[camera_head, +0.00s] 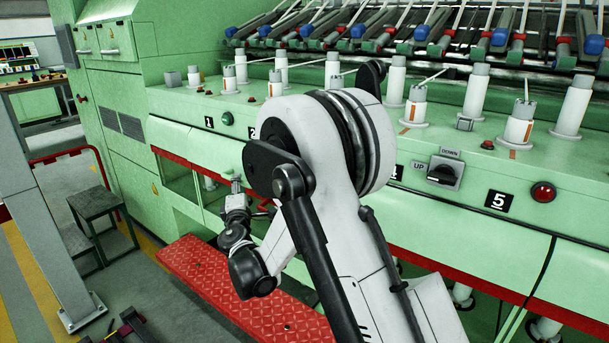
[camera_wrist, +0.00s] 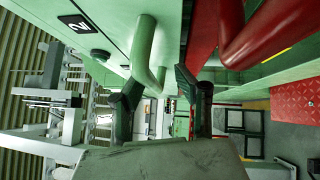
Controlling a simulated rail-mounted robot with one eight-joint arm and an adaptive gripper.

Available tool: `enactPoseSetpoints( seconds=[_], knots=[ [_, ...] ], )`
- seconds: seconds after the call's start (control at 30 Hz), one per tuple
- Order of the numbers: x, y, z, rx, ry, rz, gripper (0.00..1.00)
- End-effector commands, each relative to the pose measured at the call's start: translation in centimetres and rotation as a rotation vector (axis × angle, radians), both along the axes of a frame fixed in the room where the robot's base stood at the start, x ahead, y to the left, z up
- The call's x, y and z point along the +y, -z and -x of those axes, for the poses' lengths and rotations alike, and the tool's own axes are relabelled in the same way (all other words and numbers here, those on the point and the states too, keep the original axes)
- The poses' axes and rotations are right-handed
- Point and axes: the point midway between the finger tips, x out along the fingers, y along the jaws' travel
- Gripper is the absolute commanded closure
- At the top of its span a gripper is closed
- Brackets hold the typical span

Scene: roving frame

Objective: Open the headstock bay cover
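The green machine's front has a long green cover panel (camera_head: 190,143) below its numbered ledge, with a red strip along its lower edge. I cannot tell for sure that this is the headstock bay cover. In the wrist view a green bar handle (camera_wrist: 144,48) stands out from a green panel beside the "2" label (camera_wrist: 77,24). My gripper (camera_wrist: 157,82) is open, its two dark fingers apart on either side of the handle's end. I cannot tell if they touch it. In the head view my gripper (camera_head: 236,203) is by the machine's front; my arm hides much of the panel.
A red rail (camera_wrist: 232,40) runs close to my right finger. A red step (camera_head: 200,272) lies along the machine's foot. White spindles (camera_head: 395,80), an UP/DOWN switch (camera_head: 443,174) and a red button (camera_head: 543,192) are on the ledge. A dark stool (camera_head: 92,203) stands at left.

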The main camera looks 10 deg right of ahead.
Motion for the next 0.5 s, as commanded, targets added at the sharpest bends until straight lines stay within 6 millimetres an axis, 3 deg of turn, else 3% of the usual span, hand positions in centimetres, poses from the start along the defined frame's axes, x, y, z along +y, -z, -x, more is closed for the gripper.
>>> enactPoseSetpoints(
  seconds=[0.5],
  knots=[
    [0.8,0.9,8.9,0.000,-0.003,-0.001,0.69]
  ],
)
